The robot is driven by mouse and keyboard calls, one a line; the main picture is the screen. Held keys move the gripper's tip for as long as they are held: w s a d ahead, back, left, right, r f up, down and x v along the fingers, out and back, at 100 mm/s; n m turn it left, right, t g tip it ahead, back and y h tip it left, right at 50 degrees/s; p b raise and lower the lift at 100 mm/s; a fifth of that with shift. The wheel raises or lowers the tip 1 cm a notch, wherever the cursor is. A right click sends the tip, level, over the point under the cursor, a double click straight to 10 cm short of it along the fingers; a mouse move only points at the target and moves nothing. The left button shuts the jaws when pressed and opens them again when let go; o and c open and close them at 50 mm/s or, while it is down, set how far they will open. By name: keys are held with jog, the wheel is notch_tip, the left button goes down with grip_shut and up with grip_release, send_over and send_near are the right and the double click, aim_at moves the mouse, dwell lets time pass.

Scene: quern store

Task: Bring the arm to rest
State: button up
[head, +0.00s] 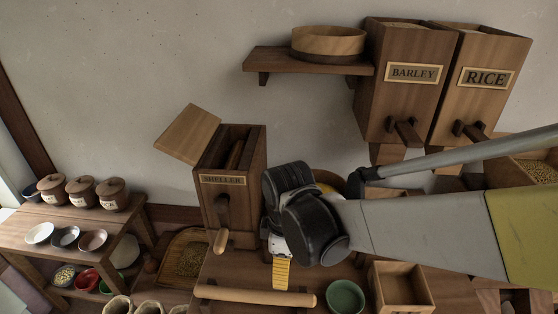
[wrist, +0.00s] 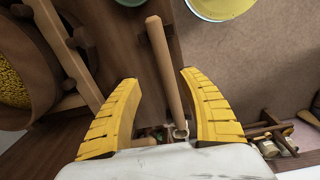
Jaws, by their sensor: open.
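My arm (head: 420,222) reaches in from the right in the head view and bends down in front of the sheller (head: 229,196). My gripper (head: 281,275) points down over the table; only part of one yellow finger shows there. In the wrist view my gripper (wrist: 161,110) has its two yellow fingers spread wide, with nothing held between them. A wooden rod (wrist: 166,65) runs between and beyond the fingers in that view. I cannot tell whether a finger touches it.
The sheller's lid (head: 188,134) stands tilted open. A rolling-pin-like rod (head: 255,296) lies along the table front. A green bowl (head: 345,297) and an open wooden box (head: 400,288) stand right of it. Barley (head: 402,85) and rice (head: 480,85) bins hang above. A shelf (head: 300,62) holds a round sieve.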

jog(key=s+d+r+m+t, duration=0.2)
jog(key=d+r+m, duration=0.3)
jog(key=d+m, duration=0.3)
jog(key=s+d+r+m+t, duration=0.3)
jog(key=d+r+m+t, duration=0.1)
jog(key=d+m, duration=0.4)
jog(key=shift+d+r+t, duration=0.4)
jog(key=shift+d, duration=0.7)
jog(key=shift+s, duration=0.15)
